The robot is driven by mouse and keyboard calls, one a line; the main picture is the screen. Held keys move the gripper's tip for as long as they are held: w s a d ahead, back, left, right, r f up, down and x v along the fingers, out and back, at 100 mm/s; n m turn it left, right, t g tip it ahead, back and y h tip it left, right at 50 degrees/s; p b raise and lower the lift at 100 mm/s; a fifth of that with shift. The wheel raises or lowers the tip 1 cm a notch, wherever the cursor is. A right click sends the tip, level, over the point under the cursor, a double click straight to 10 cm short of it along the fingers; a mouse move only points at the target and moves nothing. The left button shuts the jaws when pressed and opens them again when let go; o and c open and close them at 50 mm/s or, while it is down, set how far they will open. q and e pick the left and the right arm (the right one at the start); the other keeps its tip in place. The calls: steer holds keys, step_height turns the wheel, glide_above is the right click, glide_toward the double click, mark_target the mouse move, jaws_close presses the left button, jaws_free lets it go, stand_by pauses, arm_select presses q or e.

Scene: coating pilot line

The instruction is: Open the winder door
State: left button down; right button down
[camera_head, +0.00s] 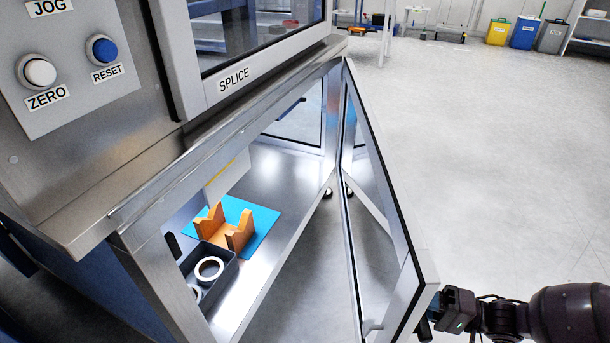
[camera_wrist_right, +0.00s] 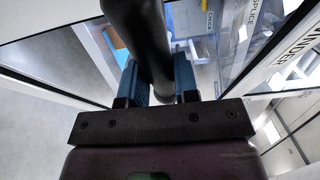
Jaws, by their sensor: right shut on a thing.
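The winder door (camera_head: 424,275), a glazed panel in a pale metal frame, stands swung well out from the cabinet opening. Its hinge side is at the far right end of the opening. My right gripper (camera_head: 432,318) is at the door's free edge, low at the right of the head view. In the right wrist view its blue fingers (camera_wrist_right: 160,88) are shut on a dark round bar, the door handle (camera_wrist_right: 138,35). A white rail lettered WINDER (camera_wrist_right: 296,60) also shows there. My left gripper is not in view.
Inside the cabinet are an orange cradle (camera_head: 238,238) on a blue mat (camera_head: 262,217) and a grey bin (camera_head: 222,276) with white rings. A panel with ZERO and RESET buttons (camera_head: 102,48) is at upper left. The floor (camera_head: 500,150) right of the door is clear.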

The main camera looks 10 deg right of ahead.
steer(key=shift+s+d+r, duration=0.1)
steer(key=shift+d, duration=1.65)
steer(key=c, duration=0.9)
jaws_free()
steer(key=shift+s, duration=0.1)
steer(key=shift+o, duration=0.6)
steer(key=shift+s+f+g, duration=0.1)
steer(key=shift+f+g, duration=0.1)
steer(key=shift+g, duration=0.1)
